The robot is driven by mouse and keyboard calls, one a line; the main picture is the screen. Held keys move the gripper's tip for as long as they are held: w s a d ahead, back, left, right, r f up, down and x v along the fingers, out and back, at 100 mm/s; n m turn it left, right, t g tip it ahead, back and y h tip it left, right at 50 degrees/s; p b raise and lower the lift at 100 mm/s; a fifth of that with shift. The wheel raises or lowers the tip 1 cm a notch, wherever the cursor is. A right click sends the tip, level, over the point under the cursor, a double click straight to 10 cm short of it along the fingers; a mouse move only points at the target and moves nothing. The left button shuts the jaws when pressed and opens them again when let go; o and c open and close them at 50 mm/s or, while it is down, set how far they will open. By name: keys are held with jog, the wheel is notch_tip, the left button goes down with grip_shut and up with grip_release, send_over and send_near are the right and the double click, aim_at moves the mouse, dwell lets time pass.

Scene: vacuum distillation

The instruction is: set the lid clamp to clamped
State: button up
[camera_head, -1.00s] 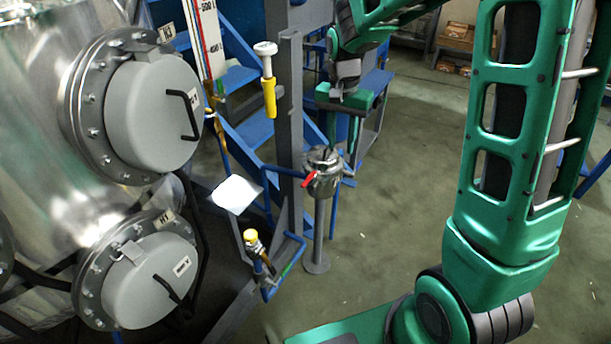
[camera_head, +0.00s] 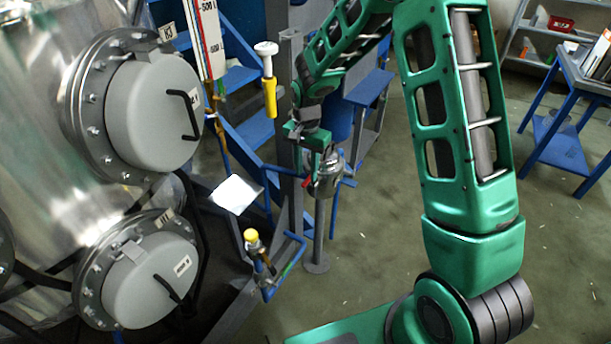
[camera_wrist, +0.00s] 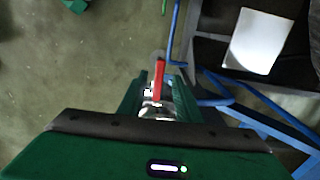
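A small steel vessel (camera_head: 327,178) stands on a grey post, with a red lever (camera_head: 310,188) at its left side that looks like the lid clamp. My gripper (camera_head: 316,158) is right at the vessel's top and left side, hiding much of its lid. In the wrist view, the red lever (camera_wrist: 160,80) lies between the two green fingers of my gripper (camera_wrist: 158,98), with a gap on each side. The fingers are apart. Shiny metal of the vessel (camera_wrist: 153,111) shows behind them. Whether a finger touches the vessel or the lever I cannot tell.
A grey upright beam (camera_head: 288,120) stands close left of my gripper. A yellow-sleeved handle (camera_head: 269,95) and a white plate (camera_head: 236,193) are further left. A large tank with round hatches (camera_head: 155,110) fills the left.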

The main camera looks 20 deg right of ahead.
jog(key=shift+f, duration=1.35)
jog(key=shift+c, duration=0.3)
grip_shut()
